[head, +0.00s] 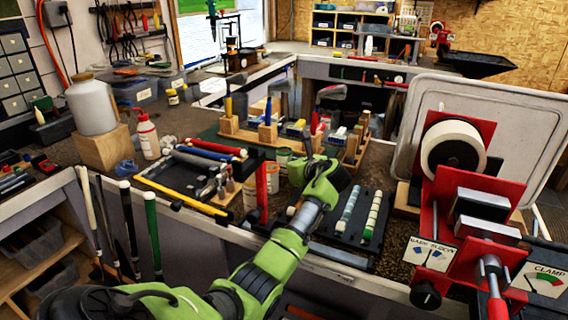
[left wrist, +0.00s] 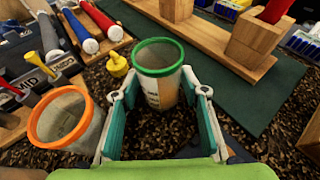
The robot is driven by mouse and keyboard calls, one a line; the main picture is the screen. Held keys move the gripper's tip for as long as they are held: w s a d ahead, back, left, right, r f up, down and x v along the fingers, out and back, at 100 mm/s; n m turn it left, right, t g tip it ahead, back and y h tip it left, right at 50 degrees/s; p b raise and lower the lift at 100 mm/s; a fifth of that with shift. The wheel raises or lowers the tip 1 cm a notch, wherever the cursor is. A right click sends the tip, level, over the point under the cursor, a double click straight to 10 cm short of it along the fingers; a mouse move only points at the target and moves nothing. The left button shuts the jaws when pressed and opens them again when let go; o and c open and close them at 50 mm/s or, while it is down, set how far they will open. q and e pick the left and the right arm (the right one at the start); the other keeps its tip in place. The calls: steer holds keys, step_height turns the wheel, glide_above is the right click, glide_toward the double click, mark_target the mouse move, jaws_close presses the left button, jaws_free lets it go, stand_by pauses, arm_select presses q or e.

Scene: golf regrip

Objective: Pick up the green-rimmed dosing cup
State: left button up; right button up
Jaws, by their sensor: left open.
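The green-rimmed dosing cup (left wrist: 160,88) is translucent, with markings on its side. It stands upright between the fingers of my left gripper (left wrist: 161,103) in the left wrist view. The fingers are open, one on each side of the cup, and I cannot tell if either touches it. In the head view the cup's rim (head: 283,152) shows just left of my left gripper (head: 300,170), whose wrist hides much of the fingers. My right gripper is not in view.
An orange-rimmed cup (left wrist: 66,122) stands close by the left finger. A small yellow object (left wrist: 118,64) lies near the green-rimmed cup. Behind are a wooden block rack (left wrist: 222,36) and a green mat (left wrist: 240,92). A red clamp machine (head: 462,215) stands at the right.

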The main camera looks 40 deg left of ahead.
arm_select(q)
steer(key=shift+w+a+f, duration=0.1)
steer(key=shift+a+f, duration=0.05)
steer(key=shift+a, duration=0.05)
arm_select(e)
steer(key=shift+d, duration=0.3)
arm_select(q)
steer(key=c, duration=0.9)
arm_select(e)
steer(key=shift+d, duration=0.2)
arm_select(q)
steer(key=shift+r, duration=0.45)
step_height(320, 180, up, 2)
steer(key=shift+r, duration=0.15)
steer(key=s+d+r, duration=0.9)
steer(key=s, duration=0.2)
steer(key=shift+r+b, duration=0.3)
steer(key=shift+r, duration=0.1)
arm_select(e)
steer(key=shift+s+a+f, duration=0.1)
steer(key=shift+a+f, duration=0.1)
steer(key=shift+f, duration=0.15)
